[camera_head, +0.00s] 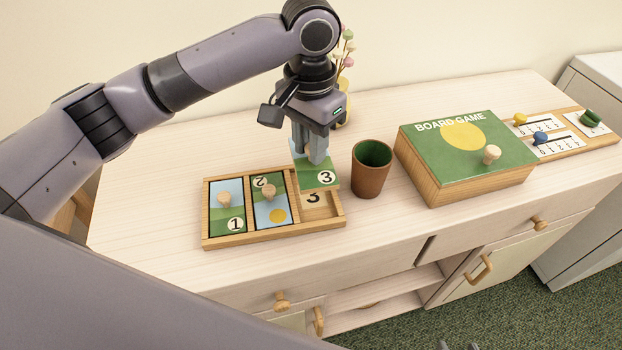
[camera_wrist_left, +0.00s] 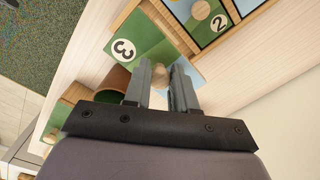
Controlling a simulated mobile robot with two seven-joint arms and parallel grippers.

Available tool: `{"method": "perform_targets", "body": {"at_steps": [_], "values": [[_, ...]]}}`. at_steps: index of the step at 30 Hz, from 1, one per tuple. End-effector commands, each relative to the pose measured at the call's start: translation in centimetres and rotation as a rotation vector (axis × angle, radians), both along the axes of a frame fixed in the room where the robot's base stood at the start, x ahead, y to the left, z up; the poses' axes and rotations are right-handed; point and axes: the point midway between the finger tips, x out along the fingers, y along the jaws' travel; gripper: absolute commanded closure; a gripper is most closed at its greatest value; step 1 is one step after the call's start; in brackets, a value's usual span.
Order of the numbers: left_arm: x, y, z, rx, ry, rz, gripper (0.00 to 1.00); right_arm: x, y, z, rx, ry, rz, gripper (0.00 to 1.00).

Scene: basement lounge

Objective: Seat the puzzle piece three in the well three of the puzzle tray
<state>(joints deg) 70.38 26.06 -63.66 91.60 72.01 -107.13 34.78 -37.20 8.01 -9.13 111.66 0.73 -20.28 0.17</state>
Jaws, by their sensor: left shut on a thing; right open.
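Puzzle piece three (camera_head: 318,178), a green and light-blue tile with a white "3" disc, hangs over the right end of the puzzle tray (camera_head: 275,235). My left gripper (camera_head: 314,158) is shut on its knob, which shows between the fingers in the left wrist view (camera_wrist_left: 161,75). Well three (camera_head: 322,207), marked with a printed 3, lies partly hidden beneath the piece. The piece appears raised above the well and a little toward the back; the exact gap is unclear. Only the tips of my right gripper (camera_head: 458,346) show at the bottom edge, apart and empty.
Piece one (camera_head: 224,207) and piece two (camera_head: 270,209) sit in the left and middle wells. A brown cup (camera_head: 370,172) stands close right of the tray. Farther right are a board game box (camera_head: 465,155) and a counting board (camera_head: 560,143). The cabinet top before the tray is clear.

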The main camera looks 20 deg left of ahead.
Motion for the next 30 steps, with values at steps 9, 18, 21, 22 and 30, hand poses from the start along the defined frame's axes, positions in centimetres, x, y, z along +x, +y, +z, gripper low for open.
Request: {"method": "perform_targets", "body": {"at_steps": [9, 18, 21, 22, 30], "values": [[0.0, 0.0, -4.4, -0.001, 0.000, 0.000, 1.00, 0.0, 0.0, -0.2, 0.000, 0.000, 0.000, 0.49], [0.0, 0.1, -8.2, 0.001, 0.002, 0.001, 1.00, 0.0, 0.0, -0.4, 0.000, 0.000, 0.000, 0.49], [0.0, 0.0, -8.7, 0.000, 0.000, 0.001, 1.00, 0.0, 0.0, -0.4, 0.000, 0.000, 0.000, 0.49], [0.0, 0.0, -8.7, 0.000, 0.000, 0.000, 1.00, 0.0, 0.0, -0.4, 0.000, 0.000, 0.000, 0.49], [0.0, 0.0, -8.9, 0.000, 0.001, 0.000, 1.00, 0.0, 0.0, -0.1, 0.000, 0.000, 0.000, 0.49]]}}
